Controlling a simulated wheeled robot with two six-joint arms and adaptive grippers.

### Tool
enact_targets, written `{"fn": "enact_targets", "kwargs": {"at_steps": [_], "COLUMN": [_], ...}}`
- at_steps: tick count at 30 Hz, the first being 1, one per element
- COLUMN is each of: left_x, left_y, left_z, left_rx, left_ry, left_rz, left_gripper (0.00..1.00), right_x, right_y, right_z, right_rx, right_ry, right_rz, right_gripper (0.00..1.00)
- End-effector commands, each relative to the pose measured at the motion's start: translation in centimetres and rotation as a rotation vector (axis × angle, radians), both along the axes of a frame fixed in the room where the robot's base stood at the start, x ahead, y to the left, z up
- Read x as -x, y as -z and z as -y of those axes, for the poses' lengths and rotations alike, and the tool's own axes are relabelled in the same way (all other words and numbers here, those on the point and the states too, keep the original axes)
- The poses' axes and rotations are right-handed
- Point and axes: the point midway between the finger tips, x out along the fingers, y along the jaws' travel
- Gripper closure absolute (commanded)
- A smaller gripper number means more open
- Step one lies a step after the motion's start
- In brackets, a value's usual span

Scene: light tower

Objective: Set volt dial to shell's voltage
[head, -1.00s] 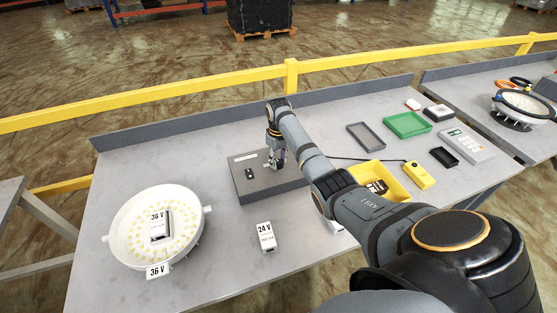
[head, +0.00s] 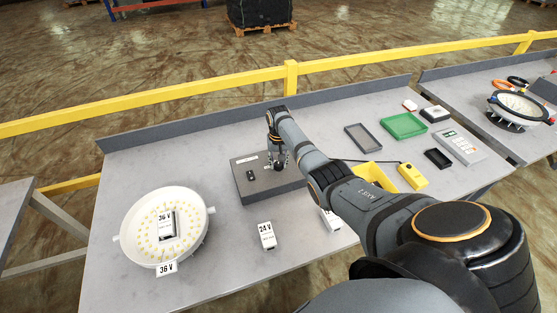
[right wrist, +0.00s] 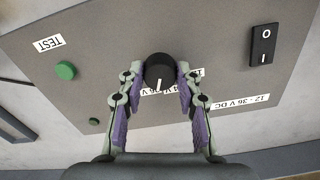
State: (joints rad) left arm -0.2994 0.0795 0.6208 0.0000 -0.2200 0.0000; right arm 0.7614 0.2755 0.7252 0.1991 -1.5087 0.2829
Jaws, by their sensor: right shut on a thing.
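The test box (head: 251,190) is a dark grey block on the bench, with its top panel also filling the right wrist view (right wrist: 215,50). On it is the black volt dial (right wrist: 160,69) with a white pointer line; its voltage label is partly hidden by the fingers. My right gripper (right wrist: 158,85) is shut on the dial, one purple-padded finger on each side; the gripper also shows over the box in the head view (head: 279,163). The white round shell (head: 130,222) stands at left with a 36 V tag (head: 167,268) and a 36 V block (head: 166,225) inside. My left gripper is not in view.
A 24 V block (head: 267,236) stands in front of the box. The panel carries a rocker switch (right wrist: 263,45) and a green test button (right wrist: 65,71). Bench between shell and box is clear.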

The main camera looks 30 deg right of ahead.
Motion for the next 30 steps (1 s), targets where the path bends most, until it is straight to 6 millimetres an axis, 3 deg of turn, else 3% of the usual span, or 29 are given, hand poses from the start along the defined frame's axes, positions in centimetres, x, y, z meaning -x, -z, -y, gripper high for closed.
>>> {"fn": "enact_targets", "kwargs": {"at_steps": [10, 25, 26, 30], "left_x": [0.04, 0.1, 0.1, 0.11], "left_y": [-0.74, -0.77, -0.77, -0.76], "left_z": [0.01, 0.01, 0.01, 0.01], "left_rx": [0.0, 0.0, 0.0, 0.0], "left_ry": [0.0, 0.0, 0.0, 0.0], "left_rz": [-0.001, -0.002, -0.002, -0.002], "left_gripper": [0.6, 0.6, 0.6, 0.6], "right_x": [-0.13, -0.17, -0.17, -0.13], "right_y": [-0.17, -0.15, -0.15, -0.11], "right_z": [0.06, 0.08, 0.09, 0.07], "right_rx": [0.002, 0.002, 0.002, 0.002], "right_ry": [0.123, 0.141, 0.141, 0.141], "right_rz": [0.003, 0.006, 0.006, 0.005], "right_gripper": [0.97, 0.97, 0.63, 0.44]}}
